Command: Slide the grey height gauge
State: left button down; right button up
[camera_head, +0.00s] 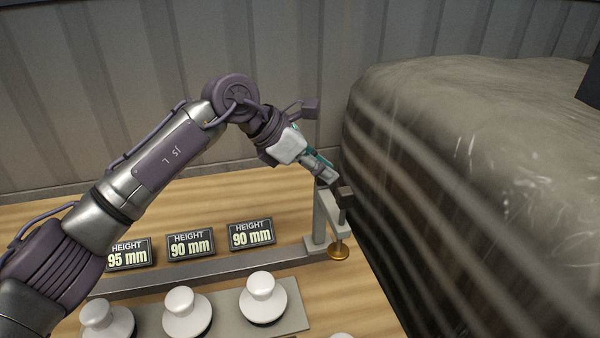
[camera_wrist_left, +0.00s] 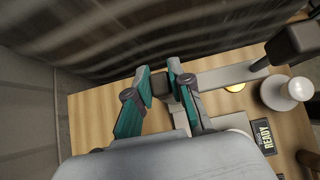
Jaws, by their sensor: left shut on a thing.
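The grey height gauge (camera_head: 320,222) stands at the right end of a grey rail (camera_head: 205,271) on the wooden table. It has an upright post, a side arm with a dark block, and a brass disc (camera_head: 338,252) low down. My left gripper (camera_head: 329,180) is at the top of the post, shut on the gauge. In the left wrist view its two teal-and-grey fingers (camera_wrist_left: 160,78) close around a dark part of the gauge; the gauge's grey arm (camera_wrist_left: 228,76) runs right from there. The fingers partly hide the post top. My right gripper is not in view.
White insulators (camera_head: 264,291) stand on a grey plate in front of the rail. Height signs (camera_head: 251,234) reading 95 mm, 90 mm and 90 mm stand behind it. A large plastic-wrapped bulk (camera_head: 470,170) closes off the right side, close to the gauge.

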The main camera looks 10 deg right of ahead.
pick_arm(q)
jog(key=shift+d+r, duration=0.1)
jog(key=shift+d, duration=0.05)
jog(key=c, duration=1.3)
grip_release()
jog(key=shift+o, duration=1.3)
jog(key=shift+d, duration=0.2)
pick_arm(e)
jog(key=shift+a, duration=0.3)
pick_arm(q)
jog(key=shift+a+r, duration=0.25)
jog(key=shift+a, duration=0.25)
jog(key=v, duration=1.1)
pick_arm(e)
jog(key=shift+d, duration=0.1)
pick_arm(q)
jog(key=shift+d, duration=0.1)
